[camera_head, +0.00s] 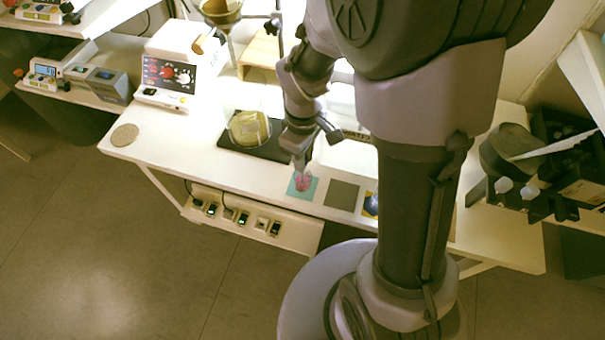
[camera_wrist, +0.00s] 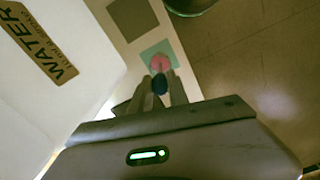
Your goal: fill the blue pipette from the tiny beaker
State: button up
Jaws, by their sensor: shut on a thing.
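The tiny beaker (camera_head: 303,182), with pink contents, stands on a teal square mat (camera_head: 293,193) near the front edge of the white table. In the wrist view the beaker (camera_wrist: 160,62) shows just beyond my fingertips. My gripper (camera_head: 301,158) is directly above the beaker, pointing down. In the wrist view my gripper (camera_wrist: 161,84) is shut on the blue pipette (camera_wrist: 160,85), whose dark blue bulb shows between the fingers. The pipette's lower part is hidden, so I cannot tell whether its tip is in the liquid.
A grey square mat (camera_head: 342,195) lies right of the teal one. A black plate (camera_head: 240,147) with a glass vessel of yellow contents (camera_head: 249,128) is to the left. A large white container labelled WATER (camera_wrist: 50,70) stands close to my gripper. The table's front left is mostly clear.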

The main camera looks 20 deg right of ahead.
notch_tip(320, 180, up, 8)
jog(key=p, duration=0.7)
jog(key=shift+f, duration=0.35)
